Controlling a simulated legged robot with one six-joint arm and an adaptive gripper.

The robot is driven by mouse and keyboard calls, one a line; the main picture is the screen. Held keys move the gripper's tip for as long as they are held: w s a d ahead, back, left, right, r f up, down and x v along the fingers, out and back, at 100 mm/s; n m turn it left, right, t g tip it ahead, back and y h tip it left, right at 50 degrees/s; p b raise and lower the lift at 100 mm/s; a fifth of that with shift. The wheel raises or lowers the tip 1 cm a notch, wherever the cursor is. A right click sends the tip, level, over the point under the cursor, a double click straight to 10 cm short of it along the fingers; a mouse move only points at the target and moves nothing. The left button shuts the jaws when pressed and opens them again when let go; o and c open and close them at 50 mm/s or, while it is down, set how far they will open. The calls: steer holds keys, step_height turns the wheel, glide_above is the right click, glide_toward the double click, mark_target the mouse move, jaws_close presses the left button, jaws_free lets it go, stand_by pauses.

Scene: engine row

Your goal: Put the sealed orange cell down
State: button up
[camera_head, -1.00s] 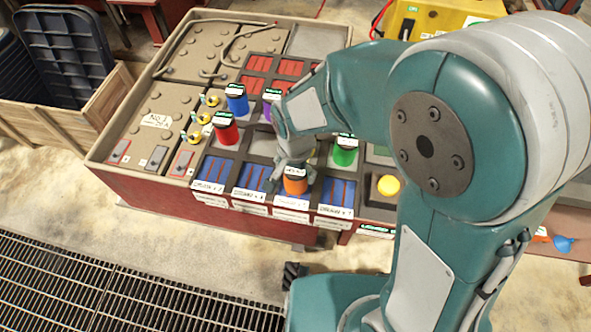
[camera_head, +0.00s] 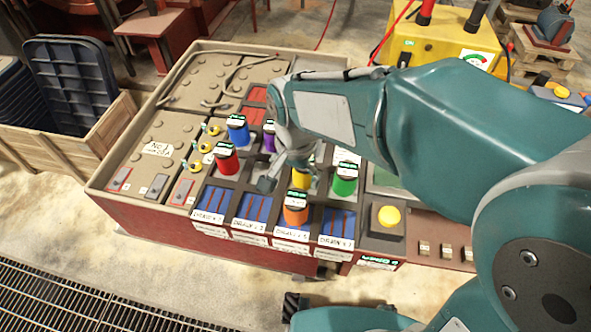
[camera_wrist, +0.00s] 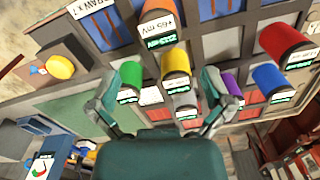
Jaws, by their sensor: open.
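The orange cell (camera_head: 295,212) stands upright in the front row of the dark rack, among blue-slatted bays. A white label and a lit green strip show on it in the wrist view (camera_wrist: 166,22). Whether it is fully seated cannot be told. My gripper (camera_head: 287,174) is open and empty, behind and above the orange cell and apart from it. In the wrist view its two fingers (camera_wrist: 158,100) are spread wide, with the yellow cell (camera_wrist: 176,64) between and beyond them. The orange cell is past the fingertips there.
Green (camera_head: 344,182), red (camera_head: 227,161), blue (camera_head: 237,130) and purple (camera_head: 268,138) cells stand close around my gripper. A yellow button (camera_head: 389,216) sits right of the rack. A wooden crate (camera_head: 60,158) is at left, and a yellow machine (camera_head: 430,42) is behind.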

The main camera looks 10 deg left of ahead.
steer(key=shift+r, duration=0.65)
steer(key=shift+d+r, duration=0.1)
steer(key=shift+d, duration=0.1)
steer(key=s+d+r+n+t, duration=0.2)
steer(key=s+d+r, duration=0.2)
steer(key=d, duration=0.6)
steer(key=s+d+r+n+t, duration=0.1)
steer(key=s+d+r+t, duration=0.2)
steer(key=d, duration=0.7)
steer(key=shift+s+r+n+t, duration=0.3)
steer(key=shift+s+r+n, duration=0.15)
steer(key=shift+s, duration=0.25)
